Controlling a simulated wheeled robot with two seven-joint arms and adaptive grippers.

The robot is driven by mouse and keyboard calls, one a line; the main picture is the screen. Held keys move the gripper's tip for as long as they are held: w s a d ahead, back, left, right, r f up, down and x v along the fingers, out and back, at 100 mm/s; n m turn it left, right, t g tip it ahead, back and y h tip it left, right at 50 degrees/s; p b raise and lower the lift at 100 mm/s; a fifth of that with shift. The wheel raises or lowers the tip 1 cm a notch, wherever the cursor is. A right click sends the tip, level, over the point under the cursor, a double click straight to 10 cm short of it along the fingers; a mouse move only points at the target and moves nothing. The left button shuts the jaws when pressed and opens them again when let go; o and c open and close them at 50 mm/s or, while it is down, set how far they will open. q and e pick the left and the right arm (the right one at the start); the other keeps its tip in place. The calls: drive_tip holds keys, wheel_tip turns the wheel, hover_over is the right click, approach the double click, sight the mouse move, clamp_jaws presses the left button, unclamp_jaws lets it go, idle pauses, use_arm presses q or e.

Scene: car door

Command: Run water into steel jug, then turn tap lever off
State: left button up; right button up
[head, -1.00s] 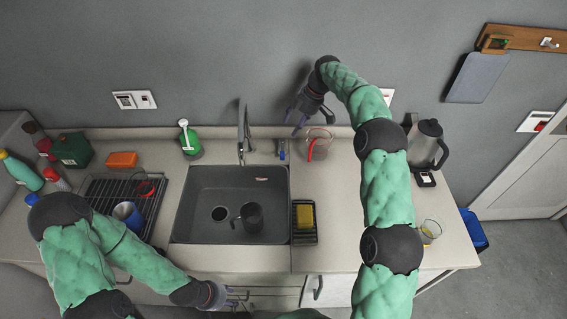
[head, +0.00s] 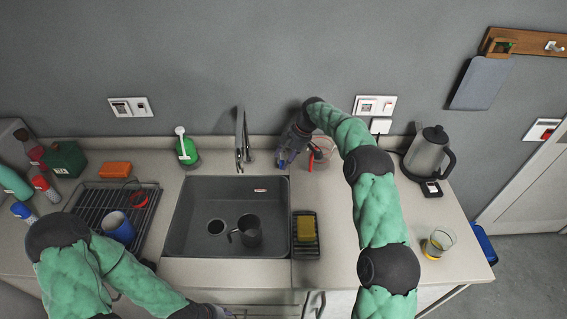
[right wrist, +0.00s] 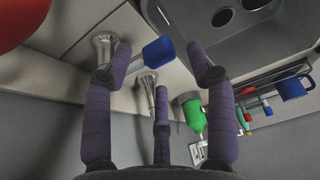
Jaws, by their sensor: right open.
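The steel jug (head: 250,231), dark grey with a handle, stands in the sink (head: 183,238) beside the drain hole. The tap spout (head: 241,135) rises behind the sink; its chrome body also shows in the right wrist view (right wrist: 147,92). The tap lever, with a blue paddle (right wrist: 158,52) on a chrome base, lies between the spread fingers of my right gripper (right wrist: 162,75), which is open. In the head view my right gripper (head: 285,157) hides the lever. My left gripper (head: 226,313) is mostly cut off at the bottom edge. I see no water running.
A glass jug (head: 325,148) with red on it stands close right of my right gripper. A green bottle (head: 187,150) is left of the tap. A yellow sponge (head: 305,229) lies right of the sink. A kettle (head: 427,152) and a glass (head: 438,242) stand at right.

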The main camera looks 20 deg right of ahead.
drive_tip(key=shift+x, duration=1.2)
clamp_jaws()
drive_tip(key=shift+d, duration=0.1)
